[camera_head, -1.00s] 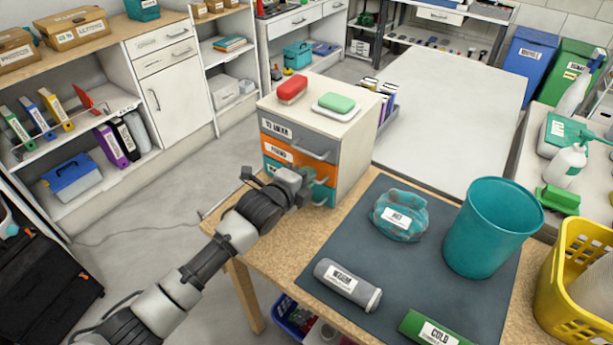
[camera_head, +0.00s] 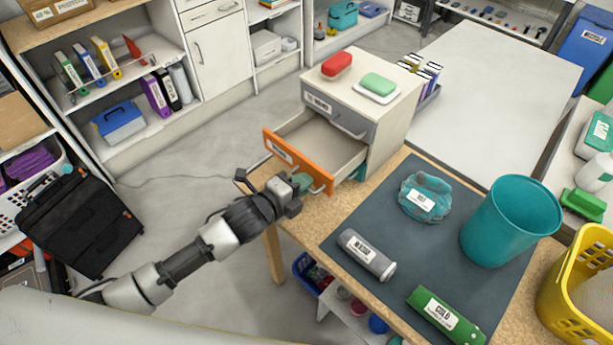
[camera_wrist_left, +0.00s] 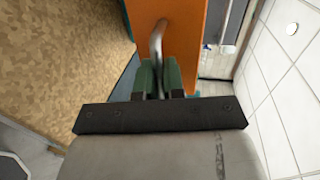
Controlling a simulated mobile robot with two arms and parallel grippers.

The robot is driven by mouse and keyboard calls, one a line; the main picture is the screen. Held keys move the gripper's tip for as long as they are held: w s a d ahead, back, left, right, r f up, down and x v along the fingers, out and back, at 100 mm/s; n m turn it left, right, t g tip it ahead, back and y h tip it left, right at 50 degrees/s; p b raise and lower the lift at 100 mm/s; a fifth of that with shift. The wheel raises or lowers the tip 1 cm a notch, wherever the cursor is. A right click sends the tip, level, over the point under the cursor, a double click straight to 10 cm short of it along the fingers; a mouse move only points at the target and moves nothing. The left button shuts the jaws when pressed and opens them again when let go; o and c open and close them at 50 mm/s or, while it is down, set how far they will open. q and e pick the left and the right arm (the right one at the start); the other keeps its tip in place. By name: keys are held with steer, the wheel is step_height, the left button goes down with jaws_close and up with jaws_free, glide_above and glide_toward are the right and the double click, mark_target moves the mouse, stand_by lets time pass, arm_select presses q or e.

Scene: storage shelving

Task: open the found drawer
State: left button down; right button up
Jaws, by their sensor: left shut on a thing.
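The orange drawer (camera_head: 300,164) of the small cabinet (camera_head: 384,118) on the table is pulled well out, and its visible inside looks empty. The label on its front is too small to read now. My left gripper (camera_head: 302,184) is shut on the drawer's metal handle. In the left wrist view the green fingertips (camera_wrist_left: 160,78) close around the handle (camera_wrist_left: 157,42) against the orange front (camera_wrist_left: 182,40). The grey drawer (camera_head: 340,117) above is shut. The teal drawer below is mostly hidden. My right gripper is not in view.
A red item (camera_head: 337,64) and a green item on a white dish (camera_head: 377,87) sit on the cabinet top. A dark mat (camera_head: 400,250) holds a teal bin (camera_head: 510,220), a teal bag (camera_head: 426,197), a grey roll (camera_head: 367,255) and a green pack (camera_head: 445,315).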

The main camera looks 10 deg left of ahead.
arm_select(q)
steer(key=c, duration=1.3)
jaws_free()
steer(key=shift+b+v, duration=0.75)
steer(key=shift+v, duration=4.6)
steer(key=shift+f, duration=0.1)
